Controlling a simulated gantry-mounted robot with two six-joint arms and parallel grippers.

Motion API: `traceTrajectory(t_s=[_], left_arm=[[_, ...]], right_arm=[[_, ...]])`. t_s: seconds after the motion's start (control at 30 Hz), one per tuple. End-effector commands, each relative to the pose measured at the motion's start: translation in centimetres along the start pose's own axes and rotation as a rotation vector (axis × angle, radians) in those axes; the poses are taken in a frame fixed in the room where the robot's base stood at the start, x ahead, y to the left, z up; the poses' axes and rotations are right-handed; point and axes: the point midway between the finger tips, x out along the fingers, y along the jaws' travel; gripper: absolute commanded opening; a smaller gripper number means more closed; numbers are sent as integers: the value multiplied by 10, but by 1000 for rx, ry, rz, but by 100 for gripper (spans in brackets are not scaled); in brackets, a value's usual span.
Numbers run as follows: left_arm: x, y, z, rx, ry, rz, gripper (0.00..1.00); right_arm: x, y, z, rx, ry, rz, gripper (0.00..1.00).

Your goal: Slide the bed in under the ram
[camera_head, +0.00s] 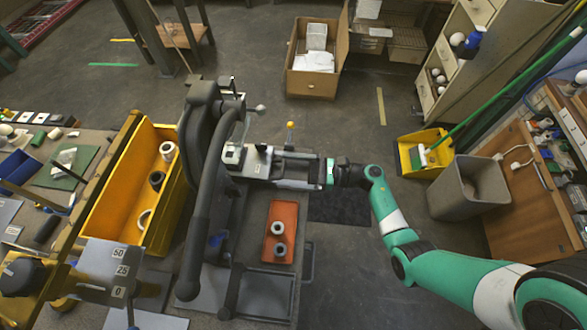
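A dark grey press (200,125) with a long curved lever stands left of centre. Its ram is not clearly visible behind the frame and lever. The bed, a grey metal slide (297,167), extends to the right from the press. A small pale block (233,154) shows at its press end. My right gripper (328,172) is at the bed's right-hand end, at or very close to it. Its fingers are too small to tell whether they are open or shut on the bed. My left gripper is not in view.
An orange tray (270,257) with two rings lies in front of the bed. A yellow bin (113,190) with several rings stands left of the press. Open floor lies behind; a grey waste bin (468,190) stands at right.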

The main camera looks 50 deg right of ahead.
Motion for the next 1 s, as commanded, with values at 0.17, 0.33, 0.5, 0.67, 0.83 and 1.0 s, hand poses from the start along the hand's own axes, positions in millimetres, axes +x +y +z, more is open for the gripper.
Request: traceTrajectory(t_s=[0.17, 0.33, 0.5, 0.67, 0.83, 1.0], left_arm=[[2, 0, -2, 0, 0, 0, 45], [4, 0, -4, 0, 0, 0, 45], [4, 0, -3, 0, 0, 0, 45], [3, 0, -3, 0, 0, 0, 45], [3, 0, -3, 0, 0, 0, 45], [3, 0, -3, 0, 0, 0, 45]], right_arm=[[-19, -1, 0, 1, 0, -4, 100], [-60, -1, 0, 1, 0, -7, 100], [-96, 0, 0, 0, 0, -5, 100], [-112, 1, 0, 0, 0, 0, 100], [-114, 1, 0, 0, 0, 3, 100], [-114, 1, 0, 0, -1, 2, 100]])
